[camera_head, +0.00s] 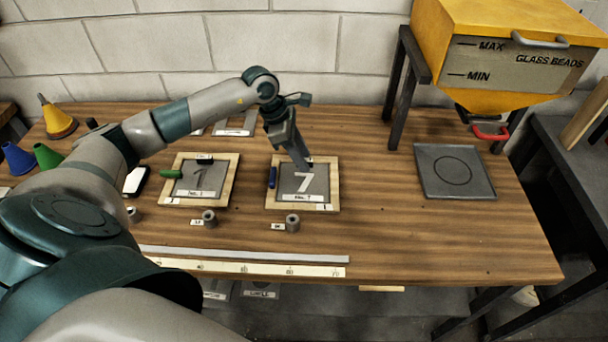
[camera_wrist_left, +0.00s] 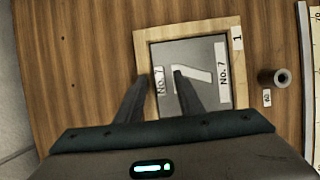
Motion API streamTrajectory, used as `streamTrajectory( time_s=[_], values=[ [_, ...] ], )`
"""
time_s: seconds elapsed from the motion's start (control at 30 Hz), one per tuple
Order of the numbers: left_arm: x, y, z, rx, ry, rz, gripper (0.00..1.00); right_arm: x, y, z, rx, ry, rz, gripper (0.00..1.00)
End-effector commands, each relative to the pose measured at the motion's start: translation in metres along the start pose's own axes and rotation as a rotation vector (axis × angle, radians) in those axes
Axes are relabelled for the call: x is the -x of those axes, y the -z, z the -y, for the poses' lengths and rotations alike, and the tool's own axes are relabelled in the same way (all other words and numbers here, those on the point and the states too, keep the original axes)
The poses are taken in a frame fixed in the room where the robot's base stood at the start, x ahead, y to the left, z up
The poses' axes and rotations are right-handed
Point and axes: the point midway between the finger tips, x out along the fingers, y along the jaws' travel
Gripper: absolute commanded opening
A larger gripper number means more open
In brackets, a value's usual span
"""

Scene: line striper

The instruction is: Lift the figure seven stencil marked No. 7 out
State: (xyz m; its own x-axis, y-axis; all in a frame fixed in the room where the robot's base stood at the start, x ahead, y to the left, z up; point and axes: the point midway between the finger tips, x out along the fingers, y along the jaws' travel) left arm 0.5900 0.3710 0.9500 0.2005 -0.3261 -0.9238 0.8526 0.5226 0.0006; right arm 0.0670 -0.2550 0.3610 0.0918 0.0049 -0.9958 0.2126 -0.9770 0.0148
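The figure seven stencil (camera_head: 291,184) is a grey plate with a white 7 showing, lying in a pale wooden frame (camera_head: 333,200) at mid-bench. In the left wrist view the stencil (camera_wrist_left: 207,95) has a "No. 7" label on its near side and another at the far side. My left gripper (camera_head: 303,165) reaches down over the frame's back edge. My right gripper is not in view.
A similar frame (camera_head: 234,178) with another figure stencil stands to the left. A dark plate with a circle (camera_head: 455,171) and a yellow glass beads hopper (camera_head: 500,35) are at right. Bench between is clear.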

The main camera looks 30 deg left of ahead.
Motion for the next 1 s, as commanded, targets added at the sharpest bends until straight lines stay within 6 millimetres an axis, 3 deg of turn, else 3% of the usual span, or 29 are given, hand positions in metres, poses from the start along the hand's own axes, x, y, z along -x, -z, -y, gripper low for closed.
streamTrajectory(
  time_s=[0.33, 0.47, 0.5, 1.0],
  values=[
    [0.0001, 0.0002, 0.0001, 0.0, 0.0, 0.0, 0.34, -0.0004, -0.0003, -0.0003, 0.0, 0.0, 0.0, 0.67],
    [0.0002, 0.0002, 0.0001, 0.0, 0.0, 0.0, 0.03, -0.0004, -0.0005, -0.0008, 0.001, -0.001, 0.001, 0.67],
    [0.0002, 0.0002, 0.0001, 0.0, 0.0, 0.0, 0.0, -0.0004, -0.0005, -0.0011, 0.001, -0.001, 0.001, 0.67],
    [0.0067, -0.0026, -0.0007, 0.0, -0.001, 0.0, 0.0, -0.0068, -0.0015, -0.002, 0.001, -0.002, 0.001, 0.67]
  ],
)
